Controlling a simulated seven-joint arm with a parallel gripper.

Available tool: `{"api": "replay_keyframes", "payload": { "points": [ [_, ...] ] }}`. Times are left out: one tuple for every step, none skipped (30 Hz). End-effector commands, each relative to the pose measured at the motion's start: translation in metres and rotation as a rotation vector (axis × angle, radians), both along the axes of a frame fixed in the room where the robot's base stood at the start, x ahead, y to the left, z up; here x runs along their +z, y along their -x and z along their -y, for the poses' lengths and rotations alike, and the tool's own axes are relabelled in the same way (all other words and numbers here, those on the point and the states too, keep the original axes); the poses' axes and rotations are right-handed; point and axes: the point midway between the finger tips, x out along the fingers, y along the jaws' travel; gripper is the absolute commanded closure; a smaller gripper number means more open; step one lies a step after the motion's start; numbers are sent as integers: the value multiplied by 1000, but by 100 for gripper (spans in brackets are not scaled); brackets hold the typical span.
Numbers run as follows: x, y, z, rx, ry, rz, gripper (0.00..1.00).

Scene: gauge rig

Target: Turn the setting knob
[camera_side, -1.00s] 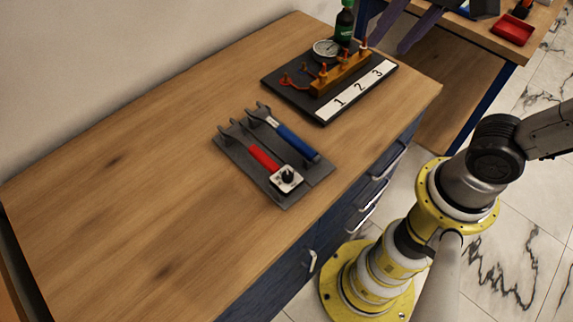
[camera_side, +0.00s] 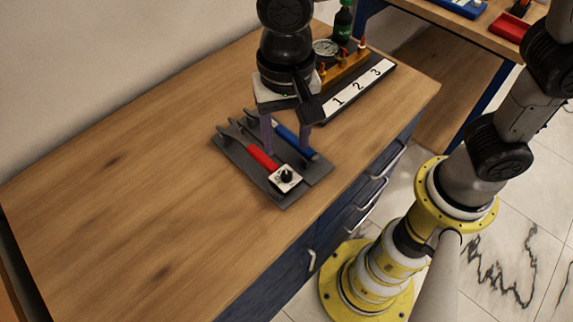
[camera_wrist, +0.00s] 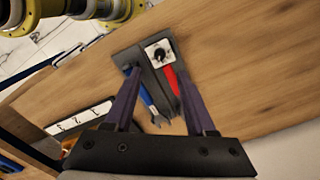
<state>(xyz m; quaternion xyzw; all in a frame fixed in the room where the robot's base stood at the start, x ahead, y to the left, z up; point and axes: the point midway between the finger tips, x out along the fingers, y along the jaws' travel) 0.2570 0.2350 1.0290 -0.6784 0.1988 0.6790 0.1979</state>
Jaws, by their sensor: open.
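The setting knob (camera_side: 286,175) is a small black knob on a white square plate (camera_side: 276,184) at the near end of the red-handled tool on a dark grey tray (camera_side: 298,198). The knob also shows near the top of the wrist view (camera_wrist: 159,54). My gripper (camera_side: 286,152) is open, pointing down over the tray, its purple fingers apart. In the side view the fingers appear on either side of the tool handles, behind the knob. In the wrist view the knob lies beyond and between the fingertips (camera_wrist: 165,82). The fingers hold nothing.
A red-handled tool (camera_side: 262,157) and a blue-handled wrench (camera_side: 291,140) lie on the tray. Behind stands a gauge board with a strip numbered 1, 2, 3 (camera_side: 359,88), orange-tipped valves, a round gauge (camera_side: 326,47) and a green bottle (camera_side: 343,22). The wooden table's left side (camera_side: 120,200) is clear.

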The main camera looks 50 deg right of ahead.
Motion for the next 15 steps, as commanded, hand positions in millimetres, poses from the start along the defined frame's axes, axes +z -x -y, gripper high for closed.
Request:
{"api": "replay_keyframes", "payload": {
  "points": [
    [-11,1,1,0,4,-4,44],
    [-17,1,1,0,4,-4,44],
    [-25,1,1,0,4,-4,44],
    [-31,1,1,0,4,-4,44],
    [-37,1,1,-1,5,-4,44],
    [-44,1,1,-1,4,-4,44],
    [-49,1,1,-1,3,-3,44],
    [-54,1,1,-1,4,-4,44],
    [-61,1,1,-1,3,-3,44],
    [-65,1,1,-1,3,-3,44],
    [-69,0,1,-1,1,-2,44],
    [-73,0,1,-1,1,-2,44],
    [-76,0,1,-1,1,-1,44],
    [-79,0,1,-1,1,-1,44],
    [-82,0,1,-1,2,-1,44]
  ]
}}
